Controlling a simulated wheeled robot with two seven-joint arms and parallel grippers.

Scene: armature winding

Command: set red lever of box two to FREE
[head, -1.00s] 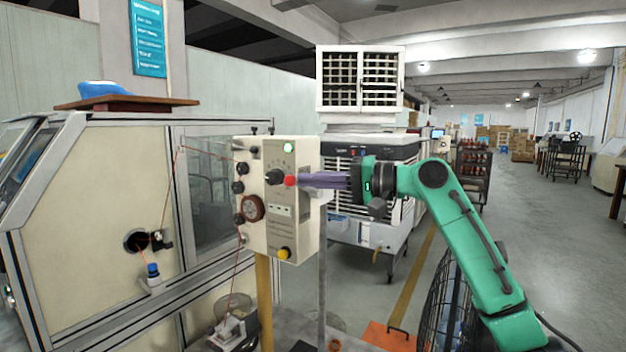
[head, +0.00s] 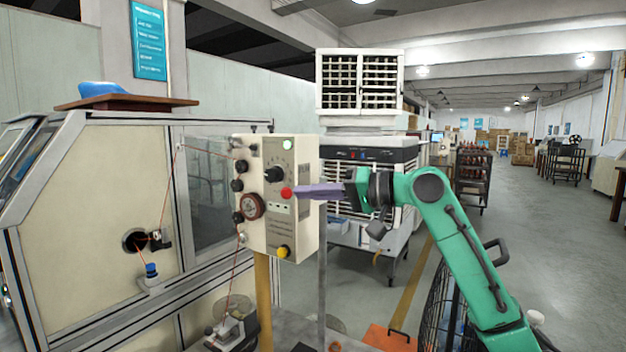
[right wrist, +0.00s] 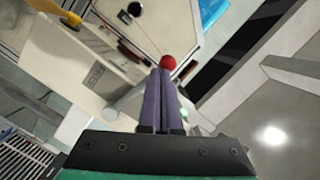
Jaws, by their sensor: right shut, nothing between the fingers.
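The cream control box (head: 282,235) stands on a post in the middle of the head view. The red ball (head: 287,193) of its lever is on the front face, below a black knob. My right gripper (head: 298,192) reaches in from the right, its purple fingers shut with nothing between them. The fingertips are at the red ball and seem to touch it. In the right wrist view the red ball (right wrist: 168,62) is just beyond the closed fingertips (right wrist: 165,72). The lever's arm and any FREE marking cannot be made out. My left gripper is out of view.
A winding machine (head: 85,220) stands at left, an air cooler (head: 370,155) behind. Open floor lies at right.

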